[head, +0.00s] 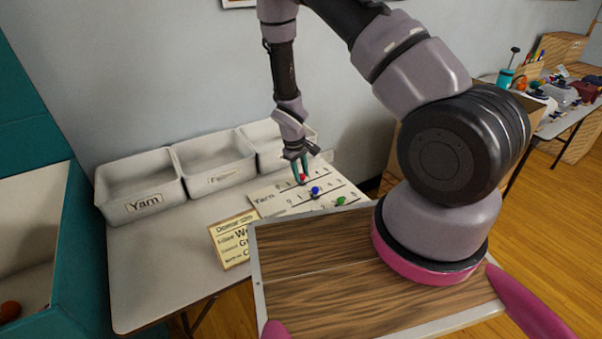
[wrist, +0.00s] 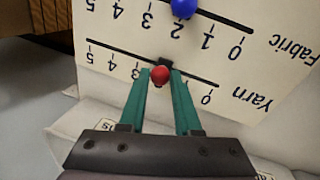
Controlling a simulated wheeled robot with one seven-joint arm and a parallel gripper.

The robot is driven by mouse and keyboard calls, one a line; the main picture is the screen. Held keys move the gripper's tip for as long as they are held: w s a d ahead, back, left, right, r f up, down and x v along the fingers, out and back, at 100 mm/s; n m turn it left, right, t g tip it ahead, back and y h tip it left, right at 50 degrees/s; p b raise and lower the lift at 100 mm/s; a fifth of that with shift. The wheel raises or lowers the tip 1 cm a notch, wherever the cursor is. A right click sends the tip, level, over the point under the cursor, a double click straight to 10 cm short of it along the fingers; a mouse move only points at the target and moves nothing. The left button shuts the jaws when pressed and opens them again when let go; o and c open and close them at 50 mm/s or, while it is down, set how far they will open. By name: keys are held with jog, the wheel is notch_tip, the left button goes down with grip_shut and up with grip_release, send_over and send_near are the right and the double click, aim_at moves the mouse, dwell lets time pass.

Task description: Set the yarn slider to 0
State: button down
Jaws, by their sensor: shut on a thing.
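The yarn slider's red knob (wrist: 160,75) is on the track marked Yarn, the row nearest my gripper in the wrist view. It stands about at the 2 mark, which my fingers hide; the 0 (wrist: 207,98) is to its right in that view. My gripper (wrist: 160,80) is shut on the red knob, one green finger on each side. In the head view, my gripper (head: 299,172) reaches down to the red knob (head: 303,178) on the white slider board (head: 265,196).
The blue knob (wrist: 183,7) sits near 2 on the Fabric track, close beyond the yarn row. A green knob (head: 340,201) is on a third row. White bins (head: 141,207) stand behind, and a donor sign (head: 232,240) is at the left.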

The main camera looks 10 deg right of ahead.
jog(key=s+a, duration=0.1)
jog(key=a, duration=0.4)
jog(key=s+a, duration=0.1)
jog(key=a, duration=0.2)
jog(key=shift+s, duration=0.3)
jog(key=c, duration=0.6)
grip_release()
jog(key=shift+a, duration=0.1)
jog(key=shift+c, duration=0.2)
jog(key=shift+r, duration=0.1)
notch_tip(320, 180, up, 10)
jog(key=s+a, duration=0.1)
jog(key=shift+a+r, duration=0.25)
jog(key=shift+a, duration=0.15)
